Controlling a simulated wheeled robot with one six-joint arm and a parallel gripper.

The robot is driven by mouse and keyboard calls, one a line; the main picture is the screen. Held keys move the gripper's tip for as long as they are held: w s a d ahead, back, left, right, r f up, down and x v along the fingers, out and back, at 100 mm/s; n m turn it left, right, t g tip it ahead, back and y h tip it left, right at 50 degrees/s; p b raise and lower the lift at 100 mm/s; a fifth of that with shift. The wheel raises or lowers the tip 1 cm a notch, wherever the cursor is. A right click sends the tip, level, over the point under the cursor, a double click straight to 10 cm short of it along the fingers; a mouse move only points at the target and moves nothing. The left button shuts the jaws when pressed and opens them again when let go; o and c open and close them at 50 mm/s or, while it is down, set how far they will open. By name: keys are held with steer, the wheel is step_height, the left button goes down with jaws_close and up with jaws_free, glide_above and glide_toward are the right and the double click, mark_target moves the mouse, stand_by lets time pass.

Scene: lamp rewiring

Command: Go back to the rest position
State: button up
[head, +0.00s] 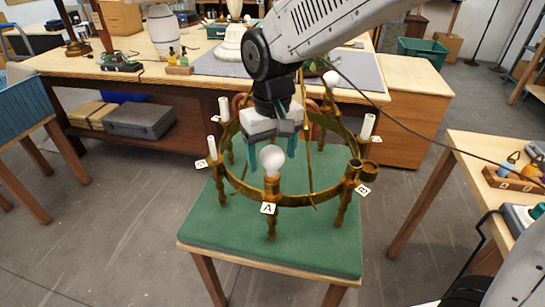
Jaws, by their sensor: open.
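I cannot tell whether a finger touches the bulb or the ring. The chandelier stands on a green-topped table (300,240). Another white bulb (331,79) is at its back. White sleeves (367,127) stand on several other arms. My arm and gripper hide part of the chandelier's far side.
A workbench (150,85) with a grey mat, lamps and small bottles stands behind. A side table (500,150) at right holds a wooden tray (513,180) of small items. A dark cable crosses at upper right. Grey floor (90,255) is clear at front left.

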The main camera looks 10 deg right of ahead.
step_height(320, 180, up, 6)
steer(key=s+d+m+t, duration=0.1)
steer(key=s+d+m, duration=0.3)
steer(key=s+d, duration=1.5)
steer(key=shift+s+d+r, duration=0.2)
steer(key=shift+d+r, duration=0.05)
steer(key=shift+d, duration=0.65)
